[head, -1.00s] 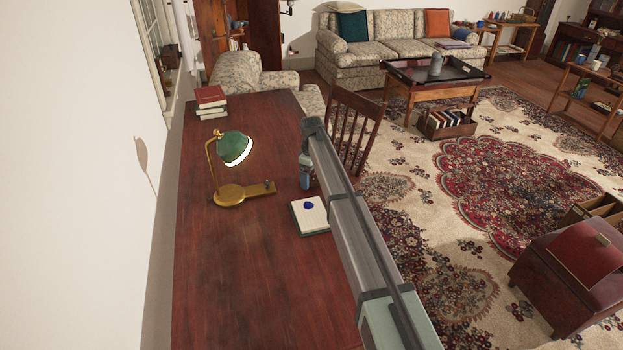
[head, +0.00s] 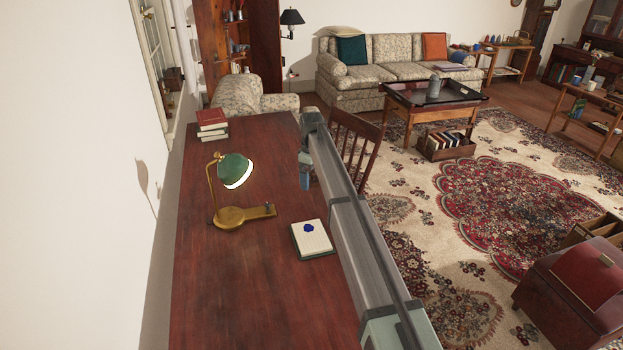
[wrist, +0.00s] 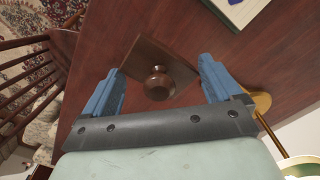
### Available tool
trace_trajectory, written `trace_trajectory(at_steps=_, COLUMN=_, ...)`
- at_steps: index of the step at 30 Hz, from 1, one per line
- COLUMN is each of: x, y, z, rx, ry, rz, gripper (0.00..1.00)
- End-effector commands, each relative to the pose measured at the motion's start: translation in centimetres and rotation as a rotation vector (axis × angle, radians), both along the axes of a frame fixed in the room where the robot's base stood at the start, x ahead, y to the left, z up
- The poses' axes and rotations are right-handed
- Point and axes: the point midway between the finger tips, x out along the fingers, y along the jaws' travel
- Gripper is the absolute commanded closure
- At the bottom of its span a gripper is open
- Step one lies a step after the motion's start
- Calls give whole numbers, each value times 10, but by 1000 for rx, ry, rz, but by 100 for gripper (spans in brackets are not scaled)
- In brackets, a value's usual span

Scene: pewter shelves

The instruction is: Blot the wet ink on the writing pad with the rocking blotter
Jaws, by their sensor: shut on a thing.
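The writing pad (head: 322,245) lies on the desk near its right edge, with a dark blue wet ink blot (head: 308,228) on its upper part. Its corner also shows at the top right of the wrist view (wrist: 238,12). The rocking blotter (wrist: 158,82), dark brown wood with a round knob, sits between the blue fingers of my gripper (wrist: 160,88), which is shut on it. In the head view my gripper (head: 305,172) is beyond the pad at the desk's right edge; my arm hides most of it and the blotter. I cannot tell its height above the desk.
A brass desk lamp (head: 236,170) with a green shade stands left of the pad. Red and white books (head: 211,124) are stacked at the desk's far left corner. A wooden chair (head: 353,147) stands close to the right edge. The near desk (head: 250,295) is clear.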

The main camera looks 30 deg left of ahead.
Motion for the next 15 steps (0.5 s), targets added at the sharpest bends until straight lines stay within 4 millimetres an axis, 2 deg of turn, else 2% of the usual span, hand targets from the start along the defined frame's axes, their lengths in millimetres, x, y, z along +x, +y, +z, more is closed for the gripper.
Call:
trace_trajectory(at_steps=1, x=0, y=0, z=0, rx=0, ry=0, rz=0, gripper=10)
trace_trajectory(at_steps=8, x=0, y=0, z=0, rx=0, ry=0, rz=0, gripper=32)
trace_trajectory(at_steps=12, x=-3, y=-1, z=0, rx=0, ry=0, rz=0, gripper=32)
trace_trajectory(at_steps=15, x=-12, y=-5, z=-1, rx=0, ry=0, rz=1, gripper=32)
